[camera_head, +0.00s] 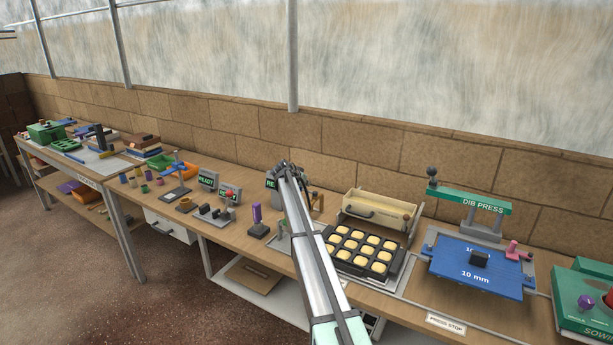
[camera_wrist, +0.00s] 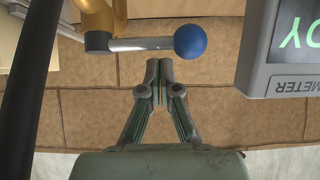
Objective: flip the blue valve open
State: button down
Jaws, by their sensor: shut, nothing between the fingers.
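The blue valve shows in the wrist view as a blue ball knob (camera_wrist: 190,39) on the end of a silver lever (camera_wrist: 140,44). The lever lies sideways in the picture and joins a yellow-brown valve body (camera_wrist: 98,18) at the upper left. My gripper (camera_wrist: 159,62) is shut and empty, its fingertips just below the lever in the picture, close to it; I cannot tell whether they touch. In the head view my arm reaches over the bench, and my gripper (camera_head: 283,166) is near a grey READY box. The knob cannot be made out there; part of the brass valve (camera_head: 318,202) shows.
A grey meter box (camera_wrist: 283,60) with a lit green screen stands right of the knob in the wrist view. In the head view, a muffin-like tray (camera_head: 335,263) and a cream box (camera_head: 378,212) are right of my arm. A purple-handled tool (camera_head: 257,214) stands left.

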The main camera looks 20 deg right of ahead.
jog(key=shift+s+a+f, duration=0.35)
jog(key=shift+f, duration=0.1)
jog(key=shift+a, duration=0.15)
jog(key=shift+s+n+t+y, duration=0.1)
jog(key=shift+n+t+y, duration=0.25)
jog(key=shift+n, duration=0.25)
